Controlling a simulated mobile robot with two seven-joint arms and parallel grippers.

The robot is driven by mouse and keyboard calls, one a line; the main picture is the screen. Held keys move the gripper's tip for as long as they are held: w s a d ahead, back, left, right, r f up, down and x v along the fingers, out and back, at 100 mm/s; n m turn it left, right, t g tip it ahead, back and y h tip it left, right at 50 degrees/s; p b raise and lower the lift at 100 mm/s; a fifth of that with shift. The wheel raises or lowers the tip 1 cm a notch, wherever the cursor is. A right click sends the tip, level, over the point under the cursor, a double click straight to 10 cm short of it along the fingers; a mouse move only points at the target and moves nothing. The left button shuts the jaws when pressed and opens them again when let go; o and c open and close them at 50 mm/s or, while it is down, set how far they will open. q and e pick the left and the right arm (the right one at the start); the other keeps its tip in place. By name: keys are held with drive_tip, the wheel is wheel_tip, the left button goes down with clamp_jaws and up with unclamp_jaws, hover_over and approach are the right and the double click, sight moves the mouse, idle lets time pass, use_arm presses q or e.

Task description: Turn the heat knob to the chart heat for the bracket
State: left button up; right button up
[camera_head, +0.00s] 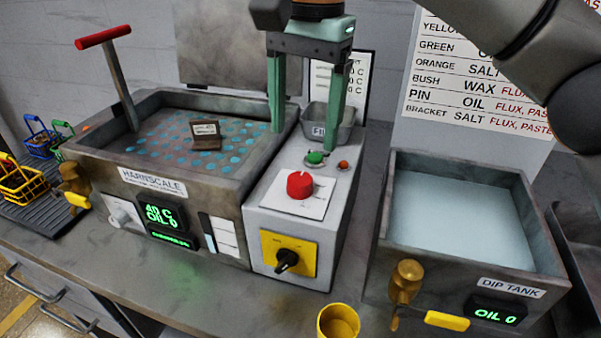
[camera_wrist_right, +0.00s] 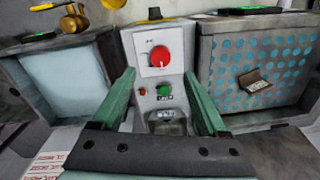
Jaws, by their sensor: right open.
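A red knob (camera_head: 299,185) sits on a white dial plate on the grey control box; its marks are too small to read. It also shows in the right wrist view (camera_wrist_right: 160,57). My right gripper (camera_head: 304,138) is open and empty, pointing down above the back of the box. In the right wrist view its fingertips (camera_wrist_right: 160,73) are apart, with the red knob between their lines and beyond the tips. The wall chart (camera_head: 480,80) has a BRACKET row reading SALT. A smaller chart (camera_head: 357,88) with C values is partly hidden behind the gripper. My left gripper is out of view.
Green (camera_head: 315,157) and small red (camera_head: 343,165) buttons and a tray (camera_head: 330,122) lie behind the knob. A black knob on a yellow plate (camera_head: 287,260) is in front. The perforated tank (camera_head: 250,165) stands left, the dip tank (camera_head: 375,260) right.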

sight(300, 179)
drive_tip(key=f, duration=0.4)
drive_tip(key=f+b, duration=0.1)
drive_tip(key=f, duration=0.3)
drive_tip(key=shift+w+a+f, duration=0.2)
clamp_jaws()
